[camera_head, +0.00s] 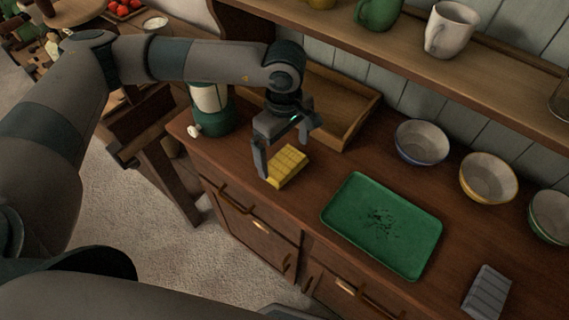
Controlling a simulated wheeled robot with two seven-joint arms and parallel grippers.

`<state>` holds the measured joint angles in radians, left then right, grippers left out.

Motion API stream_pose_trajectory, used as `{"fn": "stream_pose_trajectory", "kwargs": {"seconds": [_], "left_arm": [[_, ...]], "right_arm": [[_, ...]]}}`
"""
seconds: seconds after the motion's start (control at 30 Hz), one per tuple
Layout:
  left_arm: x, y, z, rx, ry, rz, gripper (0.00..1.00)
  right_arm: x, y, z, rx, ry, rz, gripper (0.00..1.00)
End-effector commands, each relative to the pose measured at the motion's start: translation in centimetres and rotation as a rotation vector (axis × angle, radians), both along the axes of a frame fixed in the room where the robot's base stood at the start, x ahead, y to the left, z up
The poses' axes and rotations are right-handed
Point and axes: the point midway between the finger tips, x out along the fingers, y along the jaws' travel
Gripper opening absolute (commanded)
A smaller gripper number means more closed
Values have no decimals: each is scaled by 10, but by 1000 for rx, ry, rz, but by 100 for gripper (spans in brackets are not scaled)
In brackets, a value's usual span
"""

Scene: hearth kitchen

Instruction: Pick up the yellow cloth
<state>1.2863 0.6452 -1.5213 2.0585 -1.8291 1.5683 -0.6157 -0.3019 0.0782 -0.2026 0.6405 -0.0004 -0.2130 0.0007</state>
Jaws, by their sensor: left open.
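The yellow cloth (289,167) is a small folded block with a grid pattern, lying on the wooden counter left of the green tray. My left gripper (277,160) is open, pointing down at the cloth. One finger is at the cloth's left side; the other is behind or above it, partly hidden. I cannot tell whether the fingers touch the cloth. My right gripper is not in view.
A green tray (345,216) with dark crumbs lies on the counter (313,205). A grey folded cloth (487,291) is at lower right. Several bowls (421,143) stand along the wall. A wooden box (345,104) and a green-and-white canister (212,106) are near the gripper. A mug shelf (400,48) runs above.

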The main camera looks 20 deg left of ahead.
Motion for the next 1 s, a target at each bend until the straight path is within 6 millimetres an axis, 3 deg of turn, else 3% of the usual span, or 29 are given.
{"fn": "stream_pose_trajectory", "kwargs": {"seconds": [0.17, 0.3, 0.5, 0.8, 0.93, 1.0], "left_arm": [[1, 0, -25, 1, 3, 0, 100], [1, 0, -35, 1, 0, 1, 100], [1, 0, -37, 0, 1, 0, 100], [1, 0, -36, 0, 1, 0, 100], [1, 0, -36, 0, 1, 0, 71], [1, 0, -36, 0, 1, 0, 68]], "right_arm": [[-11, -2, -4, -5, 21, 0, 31], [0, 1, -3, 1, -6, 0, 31], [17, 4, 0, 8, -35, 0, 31], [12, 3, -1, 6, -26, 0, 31], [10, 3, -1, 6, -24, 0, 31], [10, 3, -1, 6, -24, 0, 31]]}}
